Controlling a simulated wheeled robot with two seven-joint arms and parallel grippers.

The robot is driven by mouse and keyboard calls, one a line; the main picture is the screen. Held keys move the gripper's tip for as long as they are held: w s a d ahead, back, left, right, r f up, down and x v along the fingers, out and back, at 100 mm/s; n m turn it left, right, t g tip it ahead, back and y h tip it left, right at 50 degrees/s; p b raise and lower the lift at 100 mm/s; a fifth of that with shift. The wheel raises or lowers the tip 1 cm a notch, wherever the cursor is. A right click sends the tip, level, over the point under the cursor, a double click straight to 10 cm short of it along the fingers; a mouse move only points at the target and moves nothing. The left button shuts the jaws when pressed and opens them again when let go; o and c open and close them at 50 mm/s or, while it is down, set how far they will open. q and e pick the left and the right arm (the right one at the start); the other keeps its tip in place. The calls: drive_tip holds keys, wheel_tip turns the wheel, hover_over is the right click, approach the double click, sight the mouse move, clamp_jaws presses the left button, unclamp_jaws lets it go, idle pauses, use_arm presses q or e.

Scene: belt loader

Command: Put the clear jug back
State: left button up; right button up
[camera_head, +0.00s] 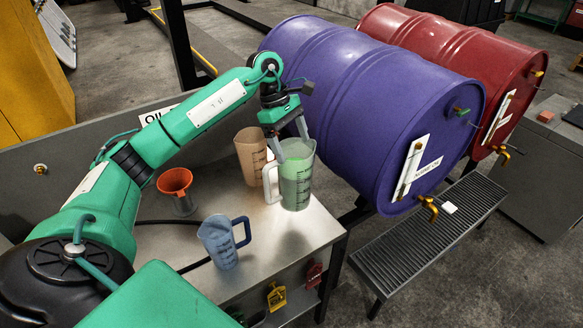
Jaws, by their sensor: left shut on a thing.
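A see-through jug (297,182) with a pale handle and green contents is upright at the right end of the metal bench (270,238). My left gripper (290,143) comes down from above and is shut on this jug near its rim, on the handle side. One finger hides part of the rim. I cannot tell whether the jug's base touches the bench or is just above it. My right gripper is not in view.
A tan jug (249,152) stands just behind, a blue jug (219,246) in front. An orange funnel (175,181) stands to the left. A purple drum (370,105) and a red drum (470,55) lie to the right, with a dark grating (420,245) under their taps.

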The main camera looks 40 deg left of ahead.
sight(291, 171)
use_arm(q)
wheel_tip(291, 171, down, 10)
drive_tip(key=p, duration=0.2)
drive_tip(key=shift+r+p, duration=0.25)
drive_tip(key=shift+p, duration=0.05)
drive_tip(key=shift+f, duration=0.1)
drive_tip(key=o, duration=1.9)
drive_tip(key=shift+s, duration=0.1)
